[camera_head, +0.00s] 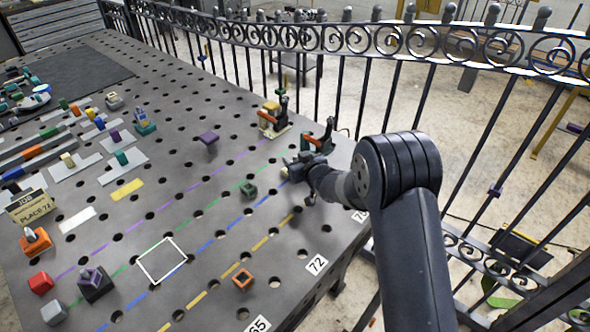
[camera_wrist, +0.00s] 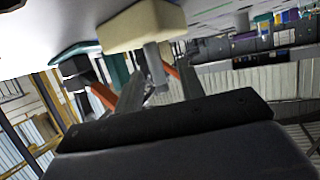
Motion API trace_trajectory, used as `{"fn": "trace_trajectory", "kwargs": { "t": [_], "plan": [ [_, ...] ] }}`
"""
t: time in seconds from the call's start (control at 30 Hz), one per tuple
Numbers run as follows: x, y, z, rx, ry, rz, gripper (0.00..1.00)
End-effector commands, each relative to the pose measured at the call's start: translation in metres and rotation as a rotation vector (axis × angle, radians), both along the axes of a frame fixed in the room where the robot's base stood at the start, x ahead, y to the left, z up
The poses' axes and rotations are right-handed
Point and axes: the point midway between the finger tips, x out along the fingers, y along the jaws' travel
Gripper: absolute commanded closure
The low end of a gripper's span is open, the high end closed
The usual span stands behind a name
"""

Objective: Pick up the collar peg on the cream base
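In the wrist view, a cream block (camera_wrist: 142,26) is close ahead of my gripper (camera_wrist: 158,80), with a short grey stem (camera_wrist: 155,55) on it. The grey fingers look apart, with the stem near or between their tips; contact is not clear. In the head view, my gripper (camera_head: 298,165) is low over the table's right part, pointing left. A small cream patch (camera_head: 284,172) shows at its tip, mostly hidden by it. Another cream base (camera_head: 272,130), farther back, carries an orange and black clamp-like part.
A teal-based piece with a black and orange upright (camera_head: 320,138) stands just behind my gripper; teal parts also show in the wrist view (camera_wrist: 75,50). Railings (camera_head: 350,90) border the table. A white square outline (camera_head: 162,260) is empty.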

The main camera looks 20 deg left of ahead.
Motion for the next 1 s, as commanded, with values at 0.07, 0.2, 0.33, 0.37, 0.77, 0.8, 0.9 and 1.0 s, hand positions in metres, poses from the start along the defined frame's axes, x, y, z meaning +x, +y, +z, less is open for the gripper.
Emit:
{"fn": "trace_trajectory", "kwargs": {
  "t": [0.07, 0.2, 0.33, 0.37, 0.77, 0.8, 0.9, 1.0],
  "plan": [
    [0.0032, 0.0032, -0.0012, 0.0, 0.0, 0.0, 0.63],
    [0.0045, 0.0043, -0.0028, -0.001, 0.001, 0.0, 0.63],
    [0.0044, 0.0041, -0.0027, 0.0, 0.001, 0.0, 0.63],
    [0.0043, 0.0041, -0.0027, 0.0, 0.001, -0.001, 0.65],
    [0.0043, 0.0039, -0.0024, 0.0, 0.0, -0.001, 0.98],
    [0.0043, 0.0039, -0.0024, 0.0, 0.0, -0.001, 1.0],
    [0.0043, 0.0039, -0.0024, 0.0, 0.0, -0.001, 1.0],
    [0.0043, 0.0039, -0.0024, 0.0, 0.0, -0.001, 1.0]
  ]
}}
